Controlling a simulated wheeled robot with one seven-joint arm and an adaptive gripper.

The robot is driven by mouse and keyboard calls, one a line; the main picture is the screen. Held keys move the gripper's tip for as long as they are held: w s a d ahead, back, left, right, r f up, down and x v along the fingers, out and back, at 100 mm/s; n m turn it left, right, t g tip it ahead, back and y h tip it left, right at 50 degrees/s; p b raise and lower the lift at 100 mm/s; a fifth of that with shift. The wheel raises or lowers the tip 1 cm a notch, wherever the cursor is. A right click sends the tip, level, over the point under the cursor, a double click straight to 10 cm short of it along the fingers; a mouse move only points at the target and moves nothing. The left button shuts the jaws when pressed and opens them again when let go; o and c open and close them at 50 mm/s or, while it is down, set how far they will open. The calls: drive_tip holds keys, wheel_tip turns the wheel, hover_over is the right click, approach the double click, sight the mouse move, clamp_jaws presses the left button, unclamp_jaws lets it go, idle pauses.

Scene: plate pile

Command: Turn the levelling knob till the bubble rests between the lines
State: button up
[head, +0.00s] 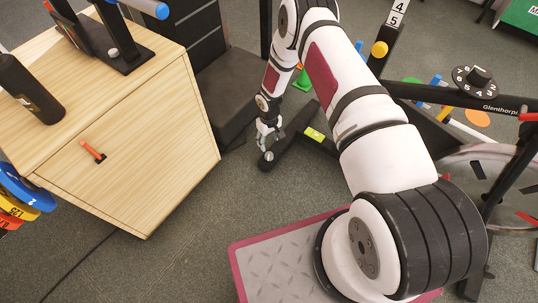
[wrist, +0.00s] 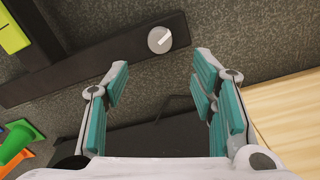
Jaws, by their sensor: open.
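The levelling knob (wrist: 160,39) is a round grey knob with a white mark, on a dark floor bar (wrist: 95,60). In the head view the knob (head: 268,156) sits at the bar's near end, low to the floor. A yellow-green level vial (head: 315,134) lies on the same assembly; part of it shows in the wrist view (wrist: 12,35). The bubble and lines are too small to make out. My gripper (wrist: 162,63) is open and empty, its teal-padded fingers apart. In the head view my gripper (head: 267,138) is just above and beside the knob, with no clear contact.
A wooden cabinet (head: 130,150) stands left of the gripper, close to the knob; its edge shows in the wrist view (wrist: 290,115). A bike frame with a wheel (head: 490,165) and numbered dial (head: 476,80) stands right. Green and orange cones (wrist: 15,140) lie nearby. Grey floor is open in front.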

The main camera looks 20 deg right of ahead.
sight(269, 154)
wheel_tip(269, 154, down, 11)
drive_tip(key=b, duration=0.4)
drive_tip(key=c, duration=1.2)
